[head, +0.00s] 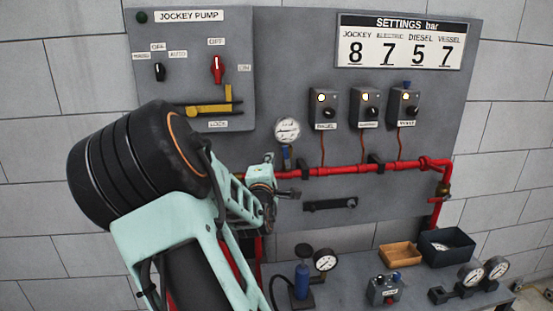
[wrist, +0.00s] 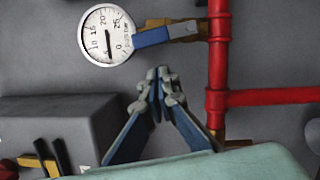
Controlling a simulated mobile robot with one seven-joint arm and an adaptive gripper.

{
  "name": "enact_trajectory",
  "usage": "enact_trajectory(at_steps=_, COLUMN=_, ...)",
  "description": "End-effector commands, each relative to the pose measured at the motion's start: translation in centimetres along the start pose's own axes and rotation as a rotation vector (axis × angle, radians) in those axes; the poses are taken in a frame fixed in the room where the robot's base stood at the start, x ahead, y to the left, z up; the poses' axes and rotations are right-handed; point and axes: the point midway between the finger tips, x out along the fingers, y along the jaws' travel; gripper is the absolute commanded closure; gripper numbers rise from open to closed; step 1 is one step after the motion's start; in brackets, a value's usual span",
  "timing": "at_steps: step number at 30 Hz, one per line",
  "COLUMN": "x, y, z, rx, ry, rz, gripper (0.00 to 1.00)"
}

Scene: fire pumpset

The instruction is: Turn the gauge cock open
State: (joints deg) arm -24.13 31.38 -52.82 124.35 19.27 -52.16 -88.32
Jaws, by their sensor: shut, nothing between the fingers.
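The gauge cock has a blue lever (wrist: 150,37) and a brass body (wrist: 184,30) in the wrist view. It sits between a round white gauge (wrist: 107,35) and the red pipe (wrist: 219,60), with the lever lying along the line between them. In the head view the cock (head: 287,153) is small, just below the gauge (head: 287,131) and above the red pipe. My gripper (wrist: 160,75) is shut and empty, its fingertips apart from the lever and below it in the wrist view. In the head view my gripper (head: 294,193) is below the pipe, near the panel.
Three switch boxes (head: 365,108) stand on the panel right of the gauge. The bench holds a blue pump (head: 302,281), a wooden tray (head: 400,255), a black bin (head: 447,247) and loose gauges (head: 471,274).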

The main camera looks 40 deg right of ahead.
Motion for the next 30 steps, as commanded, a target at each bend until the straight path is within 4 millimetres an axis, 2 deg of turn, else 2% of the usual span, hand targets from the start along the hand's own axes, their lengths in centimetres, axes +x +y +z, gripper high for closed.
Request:
enact_trajectory(at_steps=1, x=0.2, y=0.1, z=0.8, rx=0.002, ry=-0.003, rz=0.001, gripper=1.0)
enact_trajectory(at_steps=6, x=0.4, y=0.1, z=1.9, rx=0.001, ry=0.0, rz=0.001, gripper=1.0)
enact_trajectory(at_steps=19, x=0.5, y=0.1, z=2.2, rx=0.007, ry=0.0, rz=0.0, gripper=1.0)
enact_trajectory(at_steps=24, x=0.8, y=0.4, z=3.6, rx=0.108, ry=-0.003, rz=-0.023, gripper=1.0)
enact_trajectory(at_steps=30, x=1.0, y=0.4, z=4.3, rx=0.216, ry=-0.004, rz=-0.053, gripper=1.0)
